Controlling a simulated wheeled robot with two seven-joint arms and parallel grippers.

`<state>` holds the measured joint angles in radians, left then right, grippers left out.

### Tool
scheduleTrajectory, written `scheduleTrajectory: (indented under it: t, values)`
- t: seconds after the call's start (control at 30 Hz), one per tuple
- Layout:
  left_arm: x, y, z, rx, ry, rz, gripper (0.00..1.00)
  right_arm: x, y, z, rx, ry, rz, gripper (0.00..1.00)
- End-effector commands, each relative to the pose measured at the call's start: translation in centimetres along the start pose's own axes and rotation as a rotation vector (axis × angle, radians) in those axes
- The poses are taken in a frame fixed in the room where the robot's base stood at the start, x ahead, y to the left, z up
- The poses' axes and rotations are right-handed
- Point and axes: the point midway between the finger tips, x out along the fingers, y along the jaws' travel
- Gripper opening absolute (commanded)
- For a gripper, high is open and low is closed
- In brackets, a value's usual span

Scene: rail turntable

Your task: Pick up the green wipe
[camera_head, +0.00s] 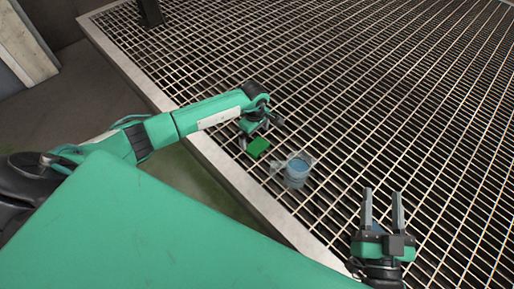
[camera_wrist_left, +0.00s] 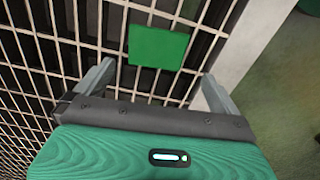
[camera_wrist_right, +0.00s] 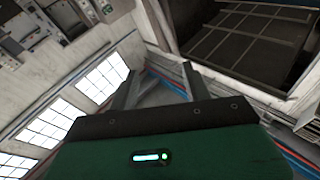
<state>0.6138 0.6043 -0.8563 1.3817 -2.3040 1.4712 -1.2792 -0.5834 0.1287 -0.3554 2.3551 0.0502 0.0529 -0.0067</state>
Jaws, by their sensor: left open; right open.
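The green wipe (camera_head: 257,147) is a small flat green square lying on the metal grating near its pale edge. In the left wrist view the wipe (camera_wrist_left: 158,47) lies ahead of my open fingers, roughly centred between them. My left gripper (camera_head: 262,128) is open and empty, close to the wipe in the head view. Its fingers also show in the left wrist view (camera_wrist_left: 152,88). My right gripper (camera_head: 382,208) is open and empty with its fingers pointing up in the head view. The right wrist view shows its fingers (camera_wrist_right: 160,85) apart with nothing between them.
A translucent bluish cup-like container (camera_head: 297,172) stands on the grating just right of the wipe. The grating (camera_head: 400,90) is otherwise mostly bare to the right and back. Its pale border (camera_head: 222,168) runs along the near left side. A dark post (camera_head: 150,12) stands at the back left.

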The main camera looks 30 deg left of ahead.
Motion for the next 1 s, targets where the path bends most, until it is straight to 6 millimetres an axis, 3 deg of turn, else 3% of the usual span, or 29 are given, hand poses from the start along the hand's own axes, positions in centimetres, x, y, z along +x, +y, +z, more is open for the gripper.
scheduleTrajectory:
  t: [0.23, 0.6, 0.93, 1.0]
  values:
    - [1.6, 0.1, 0.1, 0.000, -0.001, 0.000, 1.00, 0.4, 0.3, -1.6, -0.014, 0.094, 0.000, 0.49]
    - [5.5, 0.5, 0.1, 0.000, -0.001, 0.000, 1.00, 0.6, 0.9, -7.1, -0.056, 0.391, -0.005, 0.49]
    - [5.8, 0.5, 0.1, 0.001, -0.001, 0.001, 1.00, 0.6, 1.0, -7.8, -0.060, 0.421, -0.006, 0.49]
    - [5.8, 0.5, 0.1, 0.001, -0.001, 0.001, 0.86, 0.6, 1.0, -7.8, -0.060, 0.421, -0.006, 0.49]
